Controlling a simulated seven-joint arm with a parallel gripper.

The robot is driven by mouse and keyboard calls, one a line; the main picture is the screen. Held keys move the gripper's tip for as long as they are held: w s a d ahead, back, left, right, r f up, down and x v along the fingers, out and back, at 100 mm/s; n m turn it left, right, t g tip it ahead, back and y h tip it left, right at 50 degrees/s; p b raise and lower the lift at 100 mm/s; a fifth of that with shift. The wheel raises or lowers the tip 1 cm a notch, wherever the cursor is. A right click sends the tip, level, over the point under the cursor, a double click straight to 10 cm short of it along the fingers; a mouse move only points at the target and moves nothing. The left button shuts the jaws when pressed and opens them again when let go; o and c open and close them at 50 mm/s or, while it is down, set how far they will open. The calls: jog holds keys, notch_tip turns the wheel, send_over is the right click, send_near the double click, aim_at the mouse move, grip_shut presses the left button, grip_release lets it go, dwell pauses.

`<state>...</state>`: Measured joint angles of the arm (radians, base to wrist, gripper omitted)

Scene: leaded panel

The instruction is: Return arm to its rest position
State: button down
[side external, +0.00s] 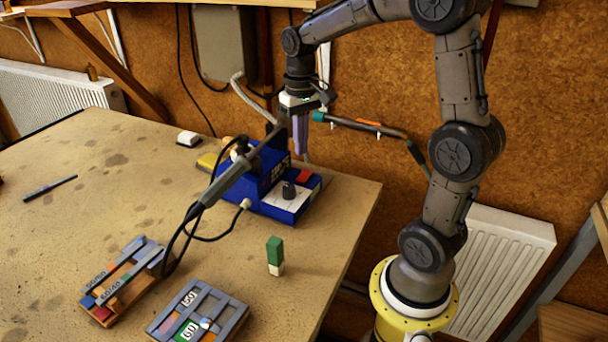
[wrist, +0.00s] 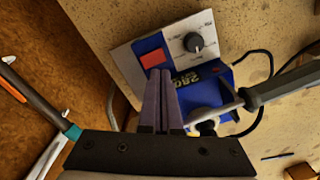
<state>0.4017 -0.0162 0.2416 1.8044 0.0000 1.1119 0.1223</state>
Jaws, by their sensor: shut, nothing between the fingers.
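My gripper (side external: 300,152) hangs pointing down at the back of the table, just above or behind the blue soldering station (side external: 272,183). I cannot tell the exact gap. In the wrist view its two purple fingers (wrist: 161,72) lie together with nothing between them, over part of the station (wrist: 190,72). A soldering iron with a grey handle (side external: 222,182) slants up at the station, its cable looping to the table; its handle also shows in the wrist view (wrist: 285,88).
Two strip-filled racks (side external: 125,280) (side external: 198,314) lie at the table's front. A green-and-white block (side external: 275,254) stands near the right edge. A dark pen-like stick (side external: 50,187) lies at left. A white radiator (side external: 505,265) is on the wall. The table's middle (side external: 120,200) is clear.

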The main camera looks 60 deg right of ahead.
jog(key=s+a+r+n+t, duration=0.3)
jog(key=s+a+r, duration=0.35)
jog(key=a, duration=0.25)
jog(key=s+a+f+n+t, duration=0.2)
jog(key=s+a+f+n, duration=0.1)
jog(key=s, duration=0.5)
jog(key=shift+s+a+t, duration=0.25)
jog(key=shift+a+t, duration=0.05)
jog(key=shift+a, duration=0.35)
